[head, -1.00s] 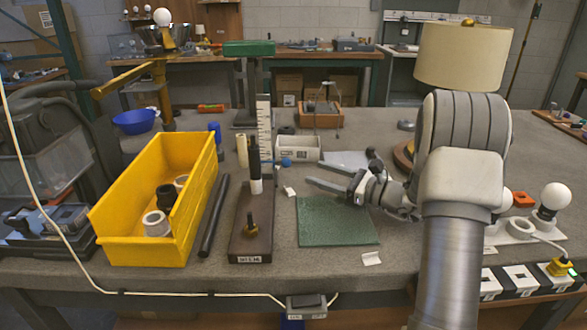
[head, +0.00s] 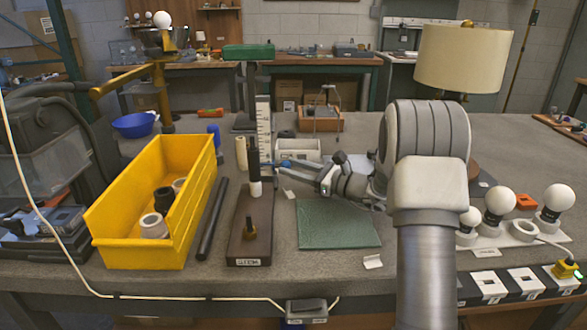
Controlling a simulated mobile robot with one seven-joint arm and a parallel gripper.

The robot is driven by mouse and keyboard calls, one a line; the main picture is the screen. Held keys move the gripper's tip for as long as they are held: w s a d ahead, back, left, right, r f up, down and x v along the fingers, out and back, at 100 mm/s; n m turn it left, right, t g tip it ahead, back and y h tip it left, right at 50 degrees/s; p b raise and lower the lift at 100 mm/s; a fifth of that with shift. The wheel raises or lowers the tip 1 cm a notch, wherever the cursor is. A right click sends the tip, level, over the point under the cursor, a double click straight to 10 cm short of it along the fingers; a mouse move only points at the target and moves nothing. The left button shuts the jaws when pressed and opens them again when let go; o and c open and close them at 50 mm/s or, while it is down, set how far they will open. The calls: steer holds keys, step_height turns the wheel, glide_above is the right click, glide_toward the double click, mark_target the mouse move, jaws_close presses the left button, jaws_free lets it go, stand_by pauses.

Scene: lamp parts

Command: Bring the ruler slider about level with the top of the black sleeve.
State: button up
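The upright white ruler (head: 264,122) with black marks stands behind a dark wooden base (head: 250,222). Its blue slider (head: 271,163) sits low on the ruler, with a blue knob out to the right. The black sleeve (head: 253,162) stands upright on the base, above a white piece (head: 256,188), partly in front of the ruler. In the picture the slider shows lower than the sleeve's top. My gripper (head: 291,168) is at the slider's knob, coming from the right. Its fingertips overlap the knob; whether they grip it is too small to tell.
A yellow bin (head: 110,225) with rings and a black rod (head: 212,218) lie left of the base. A green mat (head: 337,224) lies right of it. A white box (head: 298,149) stands behind my gripper. A lamp with a beige shade (head: 458,58) and white bulbs (head: 500,200) are at the right.

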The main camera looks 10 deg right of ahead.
jaws_close()
stand_by(1.1)
